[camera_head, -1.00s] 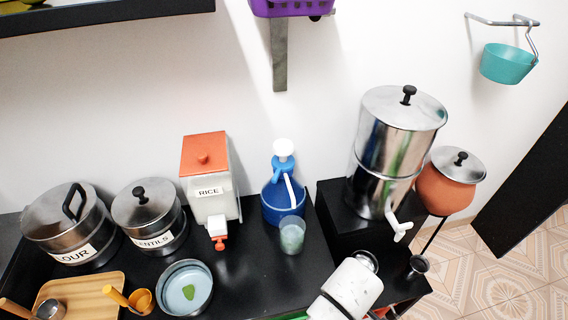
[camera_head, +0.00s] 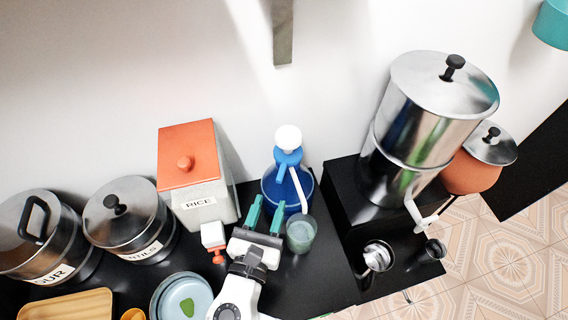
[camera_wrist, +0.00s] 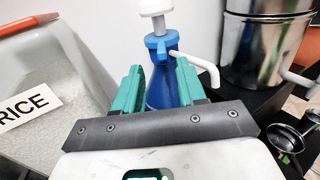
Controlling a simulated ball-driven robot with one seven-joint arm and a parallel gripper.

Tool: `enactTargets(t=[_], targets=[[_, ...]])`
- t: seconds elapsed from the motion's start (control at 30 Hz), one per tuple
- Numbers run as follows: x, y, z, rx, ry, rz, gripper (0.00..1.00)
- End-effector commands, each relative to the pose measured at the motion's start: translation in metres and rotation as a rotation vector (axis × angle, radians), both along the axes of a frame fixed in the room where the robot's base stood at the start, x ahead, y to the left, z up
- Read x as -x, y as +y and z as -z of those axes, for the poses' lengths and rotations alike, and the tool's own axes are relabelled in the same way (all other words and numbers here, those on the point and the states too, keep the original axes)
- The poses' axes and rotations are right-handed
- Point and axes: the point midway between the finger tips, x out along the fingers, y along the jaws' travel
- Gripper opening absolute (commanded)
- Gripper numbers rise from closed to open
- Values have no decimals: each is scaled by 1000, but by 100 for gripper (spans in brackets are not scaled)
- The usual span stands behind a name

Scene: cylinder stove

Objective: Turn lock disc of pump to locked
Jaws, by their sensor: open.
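The pump is a blue bottle (camera_head: 284,188) with a white round top (camera_head: 288,138) and a white spout, standing at the back of the black counter. In the wrist view the pump's blue collar (camera_wrist: 161,42), with small side lugs, sits below the white plunger (camera_wrist: 156,8) and appears to be the lock disc. My gripper (camera_head: 266,214) is open and empty, in front of the bottle and below the collar. Its two teal fingers (camera_wrist: 157,85) point at the bottle, which shows between them from behind. I cannot tell any contact. The fingers hide the bottle's lower sides.
A rice dispenser (camera_head: 200,180) stands close left of my gripper. A translucent cup (camera_head: 301,234) stands close right, under the spout. A large steel urn (camera_head: 425,130) is on a black stand farther right. Pots (camera_head: 130,220) and a bowl (camera_head: 181,298) are at left.

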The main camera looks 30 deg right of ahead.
Motion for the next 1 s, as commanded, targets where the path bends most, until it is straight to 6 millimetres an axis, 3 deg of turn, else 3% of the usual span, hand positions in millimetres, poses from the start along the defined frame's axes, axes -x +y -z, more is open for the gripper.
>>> enactTargets(t=[0.5, 1.0], targets=[[-56, -64, -1, -4, 0, 5, 40], [-64, -73, 0, -6, 0, 4, 38]])
